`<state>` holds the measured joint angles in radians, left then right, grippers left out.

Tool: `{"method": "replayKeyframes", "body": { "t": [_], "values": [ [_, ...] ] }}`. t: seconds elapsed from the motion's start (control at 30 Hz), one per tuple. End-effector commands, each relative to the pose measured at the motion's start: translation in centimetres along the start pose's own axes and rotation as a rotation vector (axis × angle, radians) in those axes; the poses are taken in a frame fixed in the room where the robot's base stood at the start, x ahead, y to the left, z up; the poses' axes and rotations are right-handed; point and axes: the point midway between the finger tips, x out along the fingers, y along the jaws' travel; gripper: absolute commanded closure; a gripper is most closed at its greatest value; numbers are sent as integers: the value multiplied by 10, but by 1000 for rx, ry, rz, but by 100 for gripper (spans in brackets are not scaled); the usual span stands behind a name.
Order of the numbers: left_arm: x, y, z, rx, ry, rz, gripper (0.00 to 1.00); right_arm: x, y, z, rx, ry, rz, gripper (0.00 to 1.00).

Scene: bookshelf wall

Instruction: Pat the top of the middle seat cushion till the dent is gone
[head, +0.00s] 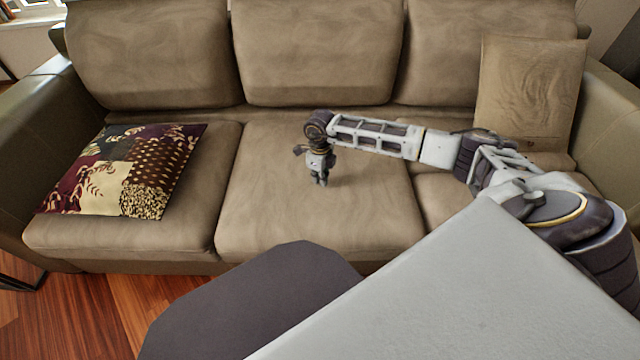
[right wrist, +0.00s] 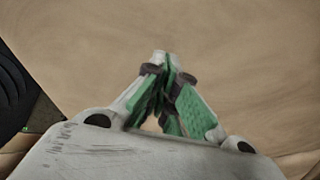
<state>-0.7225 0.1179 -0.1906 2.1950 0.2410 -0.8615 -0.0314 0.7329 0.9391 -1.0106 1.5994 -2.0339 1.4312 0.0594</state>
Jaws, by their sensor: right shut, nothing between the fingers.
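The middle seat cushion (head: 300,225) is tan and lies between the left and right seat cushions of the sofa. Faint creases and shading show on its top; I cannot make out a clear dent. My right gripper (head: 320,182) points down over the middle of this cushion, with its fingertips at or very near the surface; I cannot tell if they touch. In the right wrist view the gripper (right wrist: 165,65) is shut and empty, with green finger pads, and the tan cushion (right wrist: 250,60) fills the background. My left gripper is not in view.
A patchwork pillow (head: 125,170) lies on the left seat cushion (head: 110,235). A tan pillow (head: 530,90) leans at the right end. Back cushions (head: 318,50) stand behind the seats. The middle cushion's top is otherwise clear. Wooden floor (head: 90,315) shows at front left.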

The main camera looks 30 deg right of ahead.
Motion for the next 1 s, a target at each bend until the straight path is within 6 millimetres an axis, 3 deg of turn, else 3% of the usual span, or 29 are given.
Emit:
{"method": "replayKeyframes", "body": {
  "t": [0.27,1.0],
  "values": [
    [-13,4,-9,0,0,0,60,-20,0,0,0,-1,0,100],
    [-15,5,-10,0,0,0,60,-25,0,0,0,-1,-1,100]
  ]
}}
